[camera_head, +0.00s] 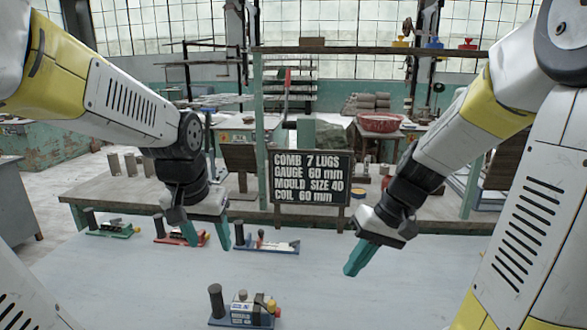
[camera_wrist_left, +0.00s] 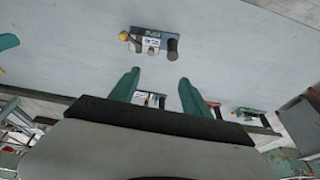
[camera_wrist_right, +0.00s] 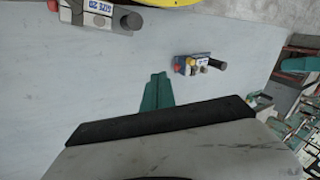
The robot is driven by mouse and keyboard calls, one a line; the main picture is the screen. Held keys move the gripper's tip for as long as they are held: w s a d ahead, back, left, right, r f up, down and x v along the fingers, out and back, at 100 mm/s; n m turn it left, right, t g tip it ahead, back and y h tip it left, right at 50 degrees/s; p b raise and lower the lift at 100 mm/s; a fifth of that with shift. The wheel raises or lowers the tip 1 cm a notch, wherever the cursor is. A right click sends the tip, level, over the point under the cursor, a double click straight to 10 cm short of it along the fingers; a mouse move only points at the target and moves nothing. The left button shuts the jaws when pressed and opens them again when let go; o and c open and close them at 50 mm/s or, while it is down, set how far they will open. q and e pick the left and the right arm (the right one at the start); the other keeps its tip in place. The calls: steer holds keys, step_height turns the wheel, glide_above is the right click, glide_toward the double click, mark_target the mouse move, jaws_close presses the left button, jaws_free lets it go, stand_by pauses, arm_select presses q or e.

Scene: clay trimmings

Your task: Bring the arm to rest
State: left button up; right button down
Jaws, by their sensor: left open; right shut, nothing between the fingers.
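My left gripper (camera_head: 208,236) hangs over the left part of the pale table (camera_head: 330,290), its two teal fingers spread apart with nothing between them. It also shows open in the left wrist view (camera_wrist_left: 157,92). My right gripper (camera_head: 358,260) is above the table at the centre right, tilted down and to the left, with its teal fingers together. In the right wrist view (camera_wrist_right: 157,92) the fingers are shut and hold nothing. Neither gripper touches a thing that I can see.
A blue-based device (camera_head: 243,311) stands at the table's front. A green-based one (camera_head: 112,230), a red-based one (camera_head: 178,239) and a white-and-blue one (camera_head: 268,246) line the far side. A black sign (camera_head: 311,177) stands behind.

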arm_select(q)
steer(key=s+d+r+n+t+h, duration=0.1)
steer(key=s+d+r+t, duration=0.1)
steer(key=s+r, duration=0.3)
steer(key=shift+s+d+t+h, duration=0.35)
steer(key=shift+s+d, duration=0.2)
steer(key=shift+s, duration=0.8)
arm_select(e)
steer(key=s+r+t+h, duration=0.1)
steer(key=s+r+t, duration=0.2)
steer(key=r, duration=0.2)
steer(key=s+d+r+m+t+h, duration=0.1)
steer(key=s+r+t, duration=0.1)
steer(key=s+r, duration=0.2)
steer(key=shift+d+r+t+h, duration=0.25)
steer(key=shift+r+t+h, duration=0.15)
steer(key=shift+r, duration=0.7)
arm_select(q)
steer(key=shift+r, duration=0.1)
